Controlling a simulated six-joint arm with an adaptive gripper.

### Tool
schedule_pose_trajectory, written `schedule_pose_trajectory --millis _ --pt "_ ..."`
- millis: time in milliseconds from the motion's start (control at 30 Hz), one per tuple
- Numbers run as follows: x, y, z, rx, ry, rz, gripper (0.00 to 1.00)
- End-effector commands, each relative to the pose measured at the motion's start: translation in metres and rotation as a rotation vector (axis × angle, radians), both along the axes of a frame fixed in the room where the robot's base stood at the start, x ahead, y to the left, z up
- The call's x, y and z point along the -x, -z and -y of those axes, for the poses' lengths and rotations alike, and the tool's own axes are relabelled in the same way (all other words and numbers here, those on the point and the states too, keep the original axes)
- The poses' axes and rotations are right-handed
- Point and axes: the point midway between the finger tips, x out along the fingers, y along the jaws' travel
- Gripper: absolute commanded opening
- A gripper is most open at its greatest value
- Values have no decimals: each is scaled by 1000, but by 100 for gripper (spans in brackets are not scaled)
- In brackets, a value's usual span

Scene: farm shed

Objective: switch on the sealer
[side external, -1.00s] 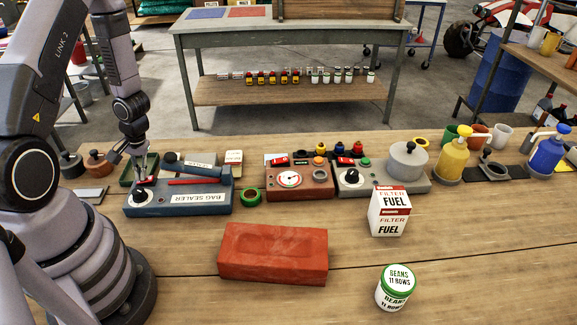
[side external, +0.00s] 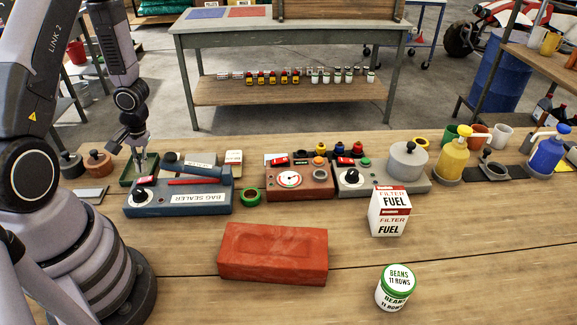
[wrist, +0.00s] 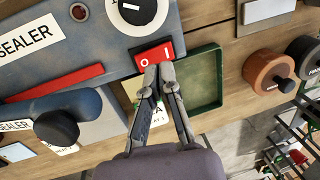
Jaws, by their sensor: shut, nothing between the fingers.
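The bag sealer (side external: 200,203) is a blue-grey box at the left of the bench, with a white label, a red bar and a sealing arm. Its red rocker switch (wrist: 153,54), marked O and I, sits at the box edge beside a black-and-white knob (wrist: 138,10). The switch also shows small in the side view (side external: 147,180). My gripper (wrist: 162,70) is shut and empty, its tips at the switch's near edge and covering a little of it. In the side view my gripper (side external: 139,171) is just behind the switch. I cannot tell contact or which side is pressed.
A green tray (wrist: 218,102) lies right behind the sealer. A red gauge box (side external: 300,192) and a grey box with its own knob (side external: 385,187) stand to the right. A green tape roll (side external: 251,196) and a red brick (side external: 273,255) are nearby.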

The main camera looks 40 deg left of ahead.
Motion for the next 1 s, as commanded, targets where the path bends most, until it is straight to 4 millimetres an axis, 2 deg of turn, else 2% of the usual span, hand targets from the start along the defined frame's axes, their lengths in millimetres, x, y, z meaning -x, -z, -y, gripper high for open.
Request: schedule_pose_trajectory --millis 367,800,1000 --pt "5 -42 -5 -3 -4 3 0" --pt "13 -106 -14 -3 -2 2 0" --pt "15 -114 -14 1 0 -1 0"
